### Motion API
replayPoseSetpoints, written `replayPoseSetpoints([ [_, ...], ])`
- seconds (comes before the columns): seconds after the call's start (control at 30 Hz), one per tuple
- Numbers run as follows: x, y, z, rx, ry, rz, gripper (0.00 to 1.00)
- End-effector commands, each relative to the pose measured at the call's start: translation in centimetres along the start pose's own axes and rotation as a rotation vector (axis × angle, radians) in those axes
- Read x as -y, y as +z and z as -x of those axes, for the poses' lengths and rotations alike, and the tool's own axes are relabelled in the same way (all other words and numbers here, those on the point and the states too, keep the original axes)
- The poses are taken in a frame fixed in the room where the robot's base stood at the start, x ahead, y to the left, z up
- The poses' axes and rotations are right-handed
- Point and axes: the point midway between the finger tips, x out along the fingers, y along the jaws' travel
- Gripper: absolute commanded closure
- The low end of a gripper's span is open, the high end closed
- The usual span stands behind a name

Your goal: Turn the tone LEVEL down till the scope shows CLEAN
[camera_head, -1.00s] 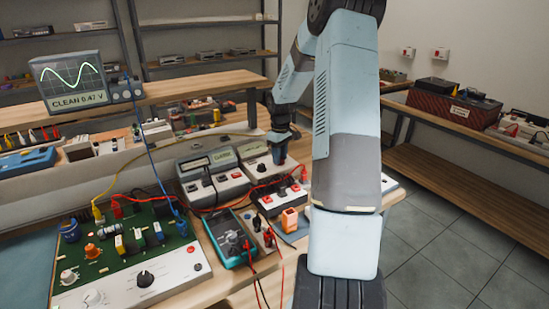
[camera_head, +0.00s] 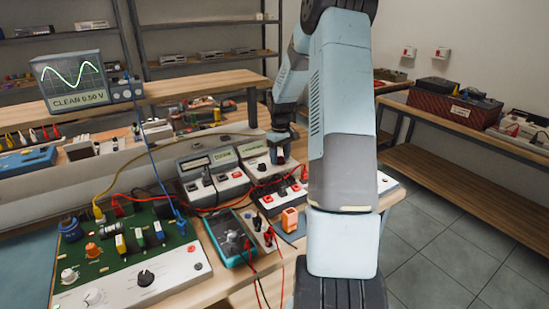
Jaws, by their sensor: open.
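The scope (camera_head: 72,81) stands on the raised shelf at the left. Its screen shows a smooth green sine wave and the words CLEAN 0.50 V. My gripper (camera_head: 279,158) is open, pointing down at the right side of a grey bench box with a dark knob (camera_head: 262,167). It is small in view, and I cannot tell whether it touches the box. The box's labels are too small to read, so I cannot tell whether this knob is the tone LEVEL.
A green circuit board (camera_head: 115,262) with a black knob (camera_head: 145,278) fills the bench's front left. A teal multimeter (camera_head: 232,242), red and black leads and an orange block (camera_head: 290,220) lie in the middle. Another grey meter box (camera_head: 212,178) stands left of my gripper.

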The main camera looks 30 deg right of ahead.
Motion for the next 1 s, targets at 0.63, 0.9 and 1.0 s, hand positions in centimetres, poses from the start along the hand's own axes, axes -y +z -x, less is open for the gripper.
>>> replayPoseSetpoints([
  [0.63,0.0,-0.1,8.6,-0.003,0.003,-0.001,0.39],
  [0.9,0.0,0.0,12.6,0.0,0.001,0.0,0.39],
  [1.0,0.0,0.0,13.3,-0.001,0.001,-0.001,0.39],
])
